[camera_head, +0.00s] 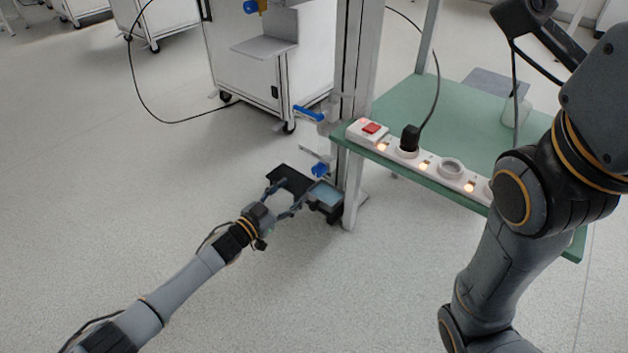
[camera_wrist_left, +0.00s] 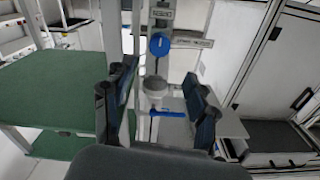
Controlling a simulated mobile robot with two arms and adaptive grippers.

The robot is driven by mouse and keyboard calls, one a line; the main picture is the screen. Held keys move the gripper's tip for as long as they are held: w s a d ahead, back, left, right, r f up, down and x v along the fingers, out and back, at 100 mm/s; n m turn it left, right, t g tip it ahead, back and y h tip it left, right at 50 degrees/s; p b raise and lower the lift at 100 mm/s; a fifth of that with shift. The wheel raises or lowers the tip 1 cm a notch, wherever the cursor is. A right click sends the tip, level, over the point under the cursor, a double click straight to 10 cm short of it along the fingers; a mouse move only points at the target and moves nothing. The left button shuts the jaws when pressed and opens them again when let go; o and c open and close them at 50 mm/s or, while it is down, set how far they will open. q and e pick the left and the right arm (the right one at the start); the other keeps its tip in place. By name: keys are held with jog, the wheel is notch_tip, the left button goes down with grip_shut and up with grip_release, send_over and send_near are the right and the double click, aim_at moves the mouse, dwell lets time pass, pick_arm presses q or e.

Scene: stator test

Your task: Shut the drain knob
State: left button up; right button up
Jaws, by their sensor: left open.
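Two blue handles sit on the fittings of the metal post: a blue lever (camera_head: 310,113) higher up and a small blue knob (camera_head: 320,170) lower down. I cannot tell which is the drain knob. The left wrist view, which looks turned over, shows a round blue knob (camera_wrist_left: 159,44) and a blue lever (camera_wrist_left: 168,114) below it in the picture.
A green table (camera_head: 405,100) with a white power strip (camera_head: 432,171) is to the right. A white cabinet (camera_head: 240,70) on wheels stands behind. The floor to the left is clear.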

aim_at(316, 173)
pick_arm(q)
jog(key=b+x, duration=0.2)
jog(key=x, duration=0.1)
jog(key=b+x, duration=0.1)
jog(key=x, duration=0.2)
jog(key=b+x, duration=0.2)
jog(key=shift+w+d+f+b, duration=0.25)
jog(key=shift+w+b, duration=0.05)
jog(key=shift+b, duration=0.05)
jog(key=shift+w+d+r+b, duration=0.2)
jog(key=shift+w+d+b, duration=0.15)
jog(key=shift+w, duration=0.15)
jog(key=c, duration=1.2)
jog(key=shift+o, duration=0.2)
